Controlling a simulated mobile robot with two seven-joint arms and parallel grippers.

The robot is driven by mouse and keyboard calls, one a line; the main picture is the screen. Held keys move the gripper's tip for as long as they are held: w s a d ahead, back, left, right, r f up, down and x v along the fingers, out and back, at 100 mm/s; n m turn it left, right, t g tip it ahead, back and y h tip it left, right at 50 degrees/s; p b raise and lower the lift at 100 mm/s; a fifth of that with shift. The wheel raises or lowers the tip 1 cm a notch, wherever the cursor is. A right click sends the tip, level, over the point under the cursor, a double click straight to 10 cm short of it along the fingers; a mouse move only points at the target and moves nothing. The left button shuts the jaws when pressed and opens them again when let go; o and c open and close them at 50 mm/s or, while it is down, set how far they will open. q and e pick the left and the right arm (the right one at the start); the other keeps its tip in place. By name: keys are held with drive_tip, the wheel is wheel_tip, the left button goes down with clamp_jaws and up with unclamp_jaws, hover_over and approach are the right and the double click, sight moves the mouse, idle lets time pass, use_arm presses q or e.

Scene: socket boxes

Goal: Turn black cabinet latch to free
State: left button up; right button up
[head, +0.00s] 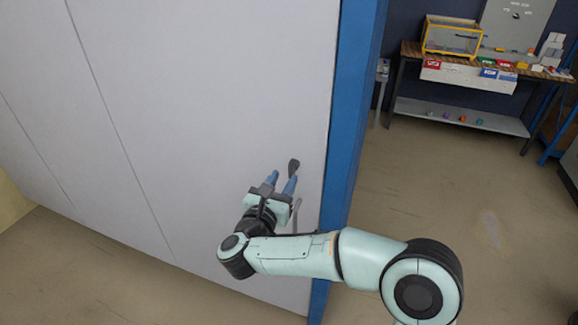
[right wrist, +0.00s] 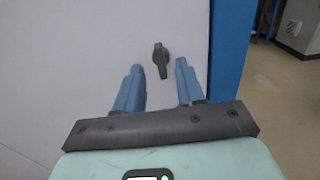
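The black cabinet latch (head: 293,168) is a small dark knob with a tapered handle on the light grey cabinet door (head: 190,120), near its right edge. In the right wrist view the latch (right wrist: 161,60) shows with its handle pointing roughly down. My right gripper (head: 281,178) has its blue fingers spread apart and pointing at the door. Its fingertips (right wrist: 158,68) show on either side of the latch in the picture, and nothing is between them. The latch seems to lie beyond the fingertips, apart from them. My left gripper is not in view.
A blue cabinet frame post (head: 345,130) runs along the door's right edge. A workbench (head: 480,66) with a yellow-framed box (head: 451,38) and several small items stands at the back right. The floor (head: 440,190) between is clear.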

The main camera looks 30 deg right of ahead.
sight(290, 168)
drive_tip(key=p+x, duration=0.1)
drive_tip(key=x, duration=0.4)
drive_tip(key=shift+w+d, duration=0.1)
drive_tip(key=shift+w, duration=0.05)
clamp_jaws()
